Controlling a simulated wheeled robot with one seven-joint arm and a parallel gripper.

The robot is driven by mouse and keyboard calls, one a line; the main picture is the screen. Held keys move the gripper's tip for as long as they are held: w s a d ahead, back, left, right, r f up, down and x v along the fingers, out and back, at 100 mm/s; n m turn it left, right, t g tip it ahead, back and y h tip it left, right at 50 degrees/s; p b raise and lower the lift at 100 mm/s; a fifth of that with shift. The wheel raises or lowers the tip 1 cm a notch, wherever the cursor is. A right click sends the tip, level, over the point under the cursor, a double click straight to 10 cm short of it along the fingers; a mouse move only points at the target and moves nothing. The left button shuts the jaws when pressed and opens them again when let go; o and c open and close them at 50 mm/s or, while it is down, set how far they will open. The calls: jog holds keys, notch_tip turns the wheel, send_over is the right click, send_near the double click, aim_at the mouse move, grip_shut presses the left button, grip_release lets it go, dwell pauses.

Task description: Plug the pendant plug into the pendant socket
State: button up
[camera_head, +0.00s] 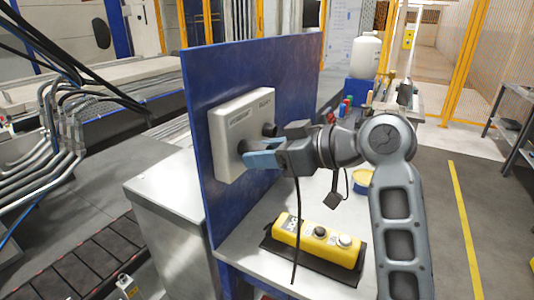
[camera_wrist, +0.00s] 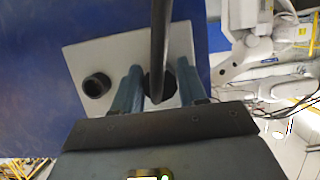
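A pale box (camera_head: 228,165) with two labels is mounted on an upright blue panel. One dark round socket (camera_head: 269,130) on it is free; it also shows in the wrist view (camera_wrist: 97,85). My gripper (camera_head: 262,155) has its blue fingers pointing at the box's other socket position. In the wrist view my gripper (camera_wrist: 160,88) has its fingers on both sides of the dark round plug (camera_wrist: 158,88), close against it. The plug is at the box face; how deep it sits cannot be told. A black cable (camera_head: 295,230) hangs from the gripper to the yellow pendant (camera_head: 318,241).
The pendant lies on a dark mat (camera_head: 347,278) on the grey bench (camera_head: 240,254). A square black piece (camera_head: 335,200) hangs beneath my wrist. The blue panel (camera_head: 300,80) stands close to my gripper. A white bottle (camera_head: 365,55) stands behind. A yellow floor line (camera_head: 465,230) lies right.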

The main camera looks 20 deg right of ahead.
jog(key=o, duration=0.4)
jog(key=shift+s+d, duration=0.1)
jog(key=v, duration=0.7)
jog(key=shift+s+d+r+b, duration=0.15)
jog(key=shift+s+d+b, duration=0.1)
jog(key=shift+b, duration=0.15)
